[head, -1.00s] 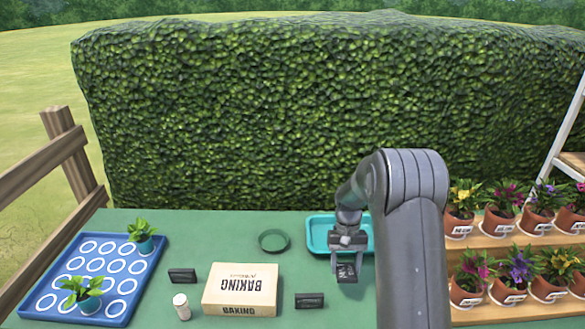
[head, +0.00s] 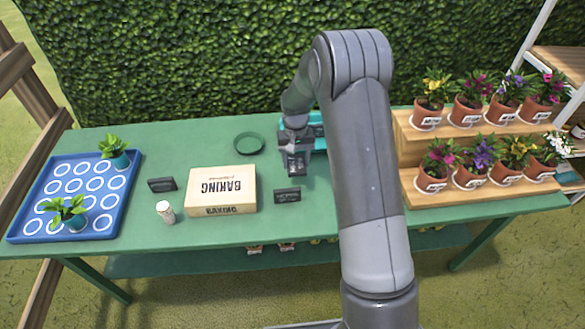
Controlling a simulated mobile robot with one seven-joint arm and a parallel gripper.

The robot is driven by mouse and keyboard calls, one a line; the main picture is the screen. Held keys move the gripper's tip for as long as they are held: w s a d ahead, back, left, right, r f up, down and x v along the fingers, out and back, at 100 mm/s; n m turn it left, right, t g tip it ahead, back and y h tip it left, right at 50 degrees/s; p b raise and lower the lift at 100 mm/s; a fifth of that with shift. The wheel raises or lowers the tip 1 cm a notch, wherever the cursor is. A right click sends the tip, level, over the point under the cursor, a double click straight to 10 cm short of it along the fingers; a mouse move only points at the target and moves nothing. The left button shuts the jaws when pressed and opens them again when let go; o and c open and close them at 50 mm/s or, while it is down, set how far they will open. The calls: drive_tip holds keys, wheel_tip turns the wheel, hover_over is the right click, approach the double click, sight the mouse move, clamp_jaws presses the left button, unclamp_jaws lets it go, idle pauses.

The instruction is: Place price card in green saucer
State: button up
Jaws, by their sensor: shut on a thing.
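The green saucer (head: 249,143) is a dark green, shallow ring-shaped dish lying empty toward the back middle of the table. My gripper (head: 294,169) points down just right of the saucer, apart from it. It is shut on a small dark price card, which blends with the dark fingers, so its outline is hard to make out. Two other dark price cards stand on the table. The left card (head: 162,184) is left of the baking box, and the right card (head: 287,195) is right of it, in front of my gripper.
A teal tray (head: 318,131) lies behind my gripper, partly hidden by my arm. A baking box (head: 221,191) and a white shaker (head: 166,212) stand in front of the saucer. A blue tray (head: 118,208) with two plants is at left. Potted flowers fill a stepped wooden shelf (head: 410,152) at right.

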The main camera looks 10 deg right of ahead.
sight(293, 169)
drive_tip(key=shift+w+a+f, duration=0.2)
drive_tip(key=shift+a+f, duration=0.2)
drive_tip(key=shift+a, duration=0.05)
drive_tip(key=shift+f, duration=1.85)
drive_tip(key=shift+f, duration=0.2)
drive_tip(key=o, duration=1)
drive_tip(key=shift+r, duration=0.1)
